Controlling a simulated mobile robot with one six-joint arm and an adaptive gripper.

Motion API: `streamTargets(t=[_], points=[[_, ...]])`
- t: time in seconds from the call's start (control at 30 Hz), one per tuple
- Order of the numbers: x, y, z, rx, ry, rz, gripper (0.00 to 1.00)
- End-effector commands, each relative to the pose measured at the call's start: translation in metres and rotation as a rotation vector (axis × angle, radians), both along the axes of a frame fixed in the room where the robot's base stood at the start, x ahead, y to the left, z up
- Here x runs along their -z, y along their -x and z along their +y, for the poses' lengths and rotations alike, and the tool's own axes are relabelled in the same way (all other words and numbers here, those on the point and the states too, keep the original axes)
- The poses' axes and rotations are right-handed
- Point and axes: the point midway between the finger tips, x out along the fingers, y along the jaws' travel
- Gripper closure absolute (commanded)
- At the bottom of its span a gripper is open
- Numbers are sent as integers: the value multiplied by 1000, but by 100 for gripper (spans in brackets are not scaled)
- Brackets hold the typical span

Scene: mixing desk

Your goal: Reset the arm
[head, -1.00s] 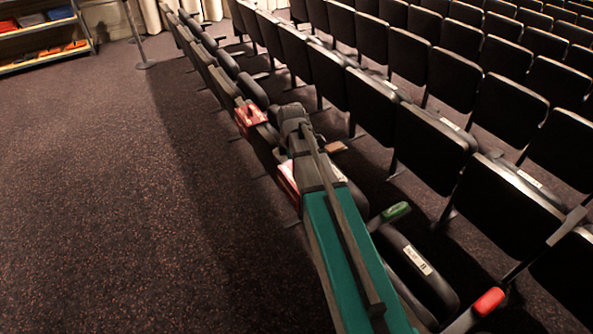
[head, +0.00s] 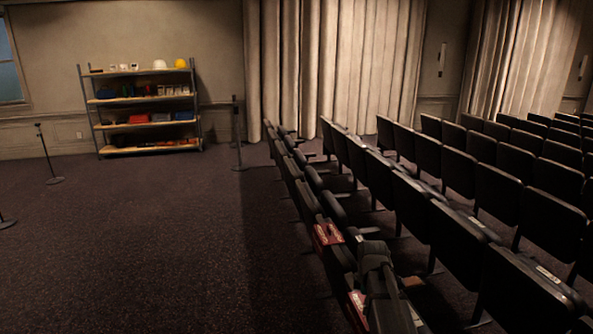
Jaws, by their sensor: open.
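My gripper and arm do not show in the head view, so how the arm is posed cannot be seen.
Rows of dark folding seats (head: 457,233) fill the right. Red items (head: 327,234) and a dark bulky object (head: 375,262) lie along the nearest row. Open carpet (head: 150,240) spreads left. A stocked shelf (head: 147,151), curtains (head: 335,70) and a thin stand (head: 50,160) stand behind.

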Motion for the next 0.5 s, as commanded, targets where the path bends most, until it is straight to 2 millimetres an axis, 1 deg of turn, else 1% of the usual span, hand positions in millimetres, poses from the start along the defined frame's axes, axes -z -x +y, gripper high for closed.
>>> streamTargets(t=[0.03, 0.17, 0.5], points=[[0, 7, 3, 37, 0, 0, 0], [0, 23, 10, 177, 0, 0, 0], [0, 69, 30, 630, 1, 0, 0]])
